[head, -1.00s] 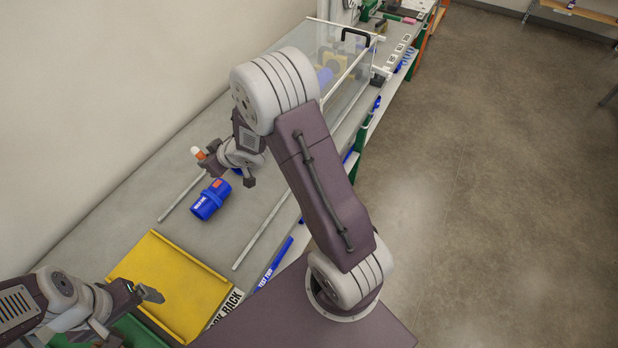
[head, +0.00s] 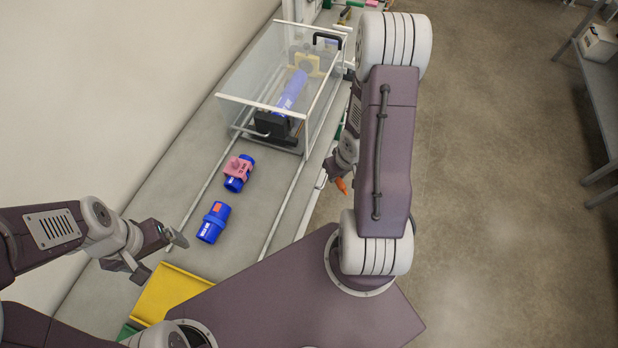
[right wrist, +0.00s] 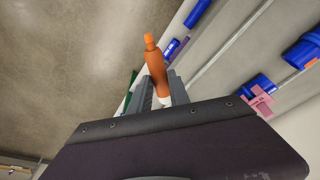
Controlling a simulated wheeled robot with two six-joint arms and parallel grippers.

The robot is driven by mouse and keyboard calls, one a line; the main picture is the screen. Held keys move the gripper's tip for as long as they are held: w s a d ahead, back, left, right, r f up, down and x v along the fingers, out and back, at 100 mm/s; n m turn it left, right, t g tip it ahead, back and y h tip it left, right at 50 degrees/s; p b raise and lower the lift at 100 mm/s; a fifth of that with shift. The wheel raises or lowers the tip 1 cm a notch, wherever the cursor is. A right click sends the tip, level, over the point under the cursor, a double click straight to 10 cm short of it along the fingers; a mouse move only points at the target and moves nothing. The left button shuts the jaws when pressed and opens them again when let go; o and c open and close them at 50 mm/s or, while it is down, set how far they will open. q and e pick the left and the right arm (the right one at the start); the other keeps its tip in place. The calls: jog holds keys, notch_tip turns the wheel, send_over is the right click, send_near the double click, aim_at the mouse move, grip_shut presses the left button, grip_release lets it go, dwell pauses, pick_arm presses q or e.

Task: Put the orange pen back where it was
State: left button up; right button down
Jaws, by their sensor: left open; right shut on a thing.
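The orange pen (head: 341,186) is in my right gripper (head: 331,177), out beyond the right edge of the cart top. In the right wrist view the pen (right wrist: 156,66) stands out between the two grey fingers (right wrist: 161,95), its narrow orange end pointing away and a white part low between them. Floor and the cart's edge show behind it. My left gripper (head: 160,257) is open and empty over the left part of the cart, near the yellow tray (head: 168,292).
White rails run along the top. Floor (head: 490,200) is open at the right.

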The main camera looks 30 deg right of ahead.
jog(key=shift+s+r, duration=0.1)
jog(key=shift+s, duration=0.2)
jog(key=shift+w+f, duration=0.2)
jog(key=shift+w, duration=0.05)
jog(key=w+a+f, duration=0.2)
jog(key=w, duration=0.1)
jog(key=w+a+f+b, duration=0.1)
jog(key=w+a+f, duration=0.1)
jog(key=w, duration=0.1)
jog(key=w+a+f, duration=0.2)
jog(key=w, duration=0.1)
jog(key=shift+w+a+f+b, duration=0.3)
jog(key=shift+f+b, duration=0.05)
notch_tip(320, 180, down, 4)
jog(key=b, duration=0.4)
jog(key=shift+s+f, duration=0.1)
jog(key=shift+f, duration=0.1)
jog(key=shift+r, duration=0.15)
jog(key=shift+f, duration=0.35)
jog(key=shift+f+b, duration=0.25)
jog(key=shift+b, duration=0.15)
jog(key=c, duration=1.2)
grip_release()
jog(key=shift+c, duration=0.2)
